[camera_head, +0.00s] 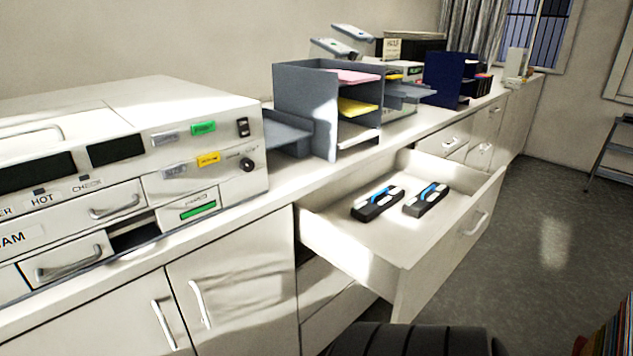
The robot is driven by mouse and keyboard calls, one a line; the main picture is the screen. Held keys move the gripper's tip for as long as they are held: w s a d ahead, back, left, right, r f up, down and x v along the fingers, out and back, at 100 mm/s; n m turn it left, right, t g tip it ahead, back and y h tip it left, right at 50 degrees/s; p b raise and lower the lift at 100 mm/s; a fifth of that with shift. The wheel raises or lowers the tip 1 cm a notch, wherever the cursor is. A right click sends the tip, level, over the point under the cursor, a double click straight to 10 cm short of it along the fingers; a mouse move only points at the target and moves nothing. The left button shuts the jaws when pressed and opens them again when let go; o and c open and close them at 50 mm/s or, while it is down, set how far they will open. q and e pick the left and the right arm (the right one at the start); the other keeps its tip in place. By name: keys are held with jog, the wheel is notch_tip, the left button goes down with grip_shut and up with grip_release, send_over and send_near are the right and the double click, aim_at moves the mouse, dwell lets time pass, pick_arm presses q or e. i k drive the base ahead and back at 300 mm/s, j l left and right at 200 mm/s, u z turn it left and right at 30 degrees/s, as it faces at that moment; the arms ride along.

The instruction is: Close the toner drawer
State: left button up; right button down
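The toner drawer (393,262) is pulled far out from the counter's white cabinet row, to the right of centre. Its front panel faces right and carries a pale handle (477,223). Two black toner cartridges with blue and white markings lie flat inside, a left one (377,204) and a right one (426,200). They are side by side and apart. Neither of my grippers is in view.
A white machine (207,130) with drawers and buttons stands on the counter at left. A grey paper organiser (303,100) stands behind the drawer. Closed cabinet doors (233,295) are left of it. Grey floor (555,205) is open at right, with a step stool (612,160) farther back.

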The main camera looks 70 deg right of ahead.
aim_at(405, 259)
jog(key=z, duration=3.25)
